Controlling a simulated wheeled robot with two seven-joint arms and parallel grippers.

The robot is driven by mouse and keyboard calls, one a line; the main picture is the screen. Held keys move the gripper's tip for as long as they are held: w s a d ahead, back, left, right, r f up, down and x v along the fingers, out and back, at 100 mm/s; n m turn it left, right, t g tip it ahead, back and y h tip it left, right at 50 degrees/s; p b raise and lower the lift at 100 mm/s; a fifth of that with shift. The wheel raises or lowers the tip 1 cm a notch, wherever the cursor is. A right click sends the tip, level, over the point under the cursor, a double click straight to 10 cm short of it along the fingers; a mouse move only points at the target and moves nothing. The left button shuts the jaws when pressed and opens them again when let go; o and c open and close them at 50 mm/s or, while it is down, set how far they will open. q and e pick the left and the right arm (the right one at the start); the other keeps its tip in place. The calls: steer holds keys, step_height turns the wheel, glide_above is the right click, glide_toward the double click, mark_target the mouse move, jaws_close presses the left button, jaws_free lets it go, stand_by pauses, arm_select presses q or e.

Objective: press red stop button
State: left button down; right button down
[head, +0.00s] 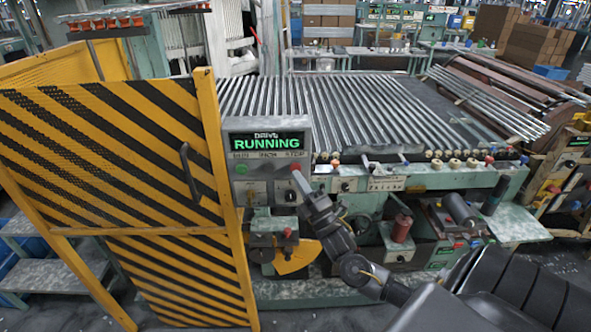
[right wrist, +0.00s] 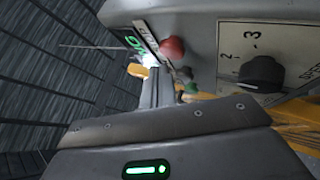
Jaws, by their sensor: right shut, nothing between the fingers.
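The red stop button (head: 295,167) is on the right side of a grey control box (head: 231,128), under a lit green "DRIVE RUNNING" display (head: 266,143). The red button (right wrist: 172,48) also shows in the right wrist view, just beyond and to the right of my fingertips. My right gripper (head: 299,178) is shut and empty, its tip just below the button in the head view. The shut fingers (right wrist: 157,82) also show in the right wrist view. I cannot tell whether they touch the button. My left gripper is not in view.
A green button (head: 241,168) sits left on the same box, with knobs below; a black knob (right wrist: 262,73) shows close by in the right wrist view. A yellow-black striped guard (head: 110,170) stands left. A roller bed with glass tubes (head: 330,105) lies behind.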

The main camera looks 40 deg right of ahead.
stand_by(0.7)
steer(key=shift+w+d, duration=0.3)
steer(key=shift+w, duration=0.05)
steer(key=shift+w+d, duration=0.3)
steer(key=shift+w, duration=0.05)
stand_by(0.8)
steer(key=shift+s+a, duration=0.1)
steer(key=shift+a, duration=0.05)
steer(key=shift+s+a, duration=0.4)
steer(key=shift+s, duration=0.2)
steer(key=shift+a+p, duration=0.1)
steer(key=shift+p, duration=0.25)
steer(key=s+a+p, duration=0.1)
steer(key=s, duration=0.1)
steer(key=s+a+p, duration=0.1)
steer(key=s+a, duration=0.1)
